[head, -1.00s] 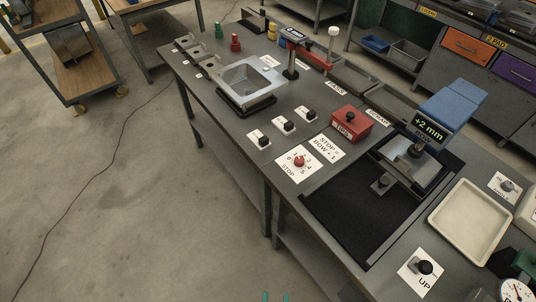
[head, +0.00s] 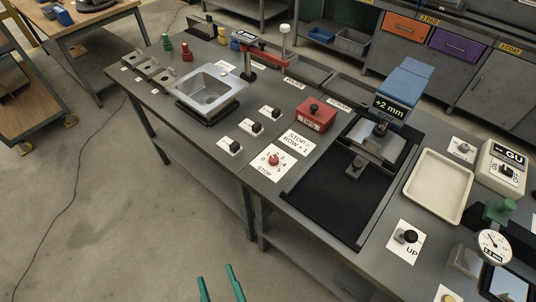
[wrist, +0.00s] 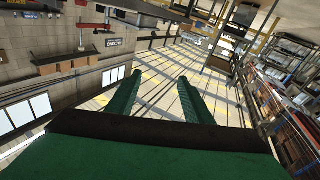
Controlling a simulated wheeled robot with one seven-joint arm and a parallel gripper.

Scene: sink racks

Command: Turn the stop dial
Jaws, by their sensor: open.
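The stop dial (head: 273,160) is a small red knob on a white card marked with numbers and the word STOP, near the front edge of the grey bench. A card reading "STOP = ROW + 1" (head: 297,142) lies just behind it. My gripper (head: 220,275) shows as two green fingers at the bottom of the head view, open and empty, in front of the bench and well apart from the dial. The wrist view shows its green fingers (wrist: 155,95) spread, with only the distant room between them; the dial is not in that view.
A red box (head: 316,115) stands behind the cards. Several black knobs on white cards (head: 252,128) sit left of the dial. A black-matted bay (head: 330,190), a cream tray (head: 438,187) and an UP knob (head: 406,236) lie to the right.

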